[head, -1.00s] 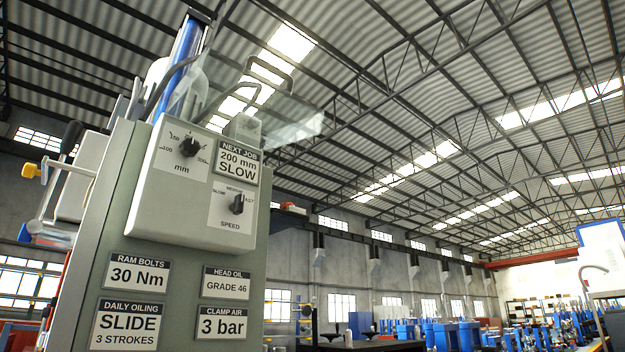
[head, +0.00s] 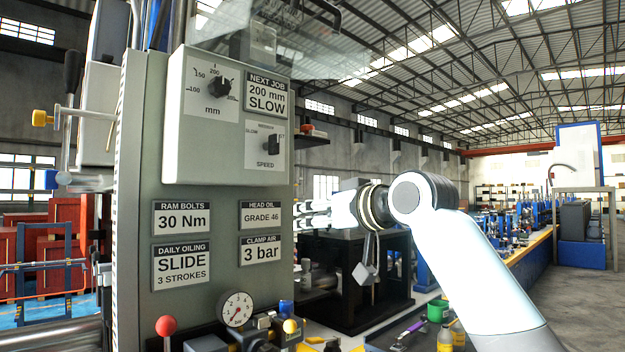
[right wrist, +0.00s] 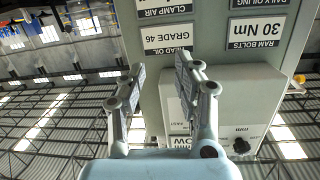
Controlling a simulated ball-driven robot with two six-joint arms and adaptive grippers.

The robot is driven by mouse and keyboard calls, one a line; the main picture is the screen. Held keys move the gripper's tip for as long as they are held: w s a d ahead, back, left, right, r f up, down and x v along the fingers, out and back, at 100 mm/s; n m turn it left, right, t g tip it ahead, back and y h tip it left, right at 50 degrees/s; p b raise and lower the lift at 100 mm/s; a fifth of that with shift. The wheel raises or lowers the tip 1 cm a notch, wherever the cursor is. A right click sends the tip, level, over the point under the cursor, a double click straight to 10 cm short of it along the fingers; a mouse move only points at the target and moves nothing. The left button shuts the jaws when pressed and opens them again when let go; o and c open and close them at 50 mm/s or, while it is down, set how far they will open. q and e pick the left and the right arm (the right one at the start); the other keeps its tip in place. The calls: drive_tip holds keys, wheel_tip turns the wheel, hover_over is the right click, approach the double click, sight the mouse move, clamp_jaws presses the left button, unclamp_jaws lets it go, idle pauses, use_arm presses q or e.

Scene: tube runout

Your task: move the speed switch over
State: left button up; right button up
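The speed switch (head: 272,145) is a black knob on a white SLOW–MEDIUM–FAST plate, on the light grey control box (head: 200,135). Its pointer appears turned toward the FAST side. In the right wrist view the control box (right wrist: 225,105) appears upside down, and my gripper's finger hides most of the speed plate. My right gripper (head: 316,215) is to the right of the machine cabinet, below the switch and apart from it. The right wrist view shows its two fingers (right wrist: 157,85) spread with nothing between them. My left gripper is not in view.
A black mm dial (head: 219,87) is above left of the switch. The NEXT JOB sign (head: 267,92) reads 200 mm SLOW. A clear shield (head: 290,50) juts out above the box. A red-knobbed lever (head: 166,326) and pressure gauge (head: 236,309) are below.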

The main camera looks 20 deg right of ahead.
drive_tip(key=n+t+y+p, duration=0.1)
drive_tip(key=n+y+p, duration=0.1)
approach(278, 144)
drive_tip(key=b+x, duration=0.2)
drive_tip(key=x, duration=0.6)
drive_tip(key=shift+w+a, duration=0.1)
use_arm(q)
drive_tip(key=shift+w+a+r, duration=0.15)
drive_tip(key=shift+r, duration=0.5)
use_arm(e)
drive_tip(key=shift+w, duration=0.1)
use_arm(q)
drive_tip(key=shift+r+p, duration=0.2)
drive_tip(key=shift+p, duration=0.2)
use_arm(e)
drive_tip(key=shift+r, duration=0.1)
drive_tip(key=shift+c, duration=0.3)
clamp_jaws()
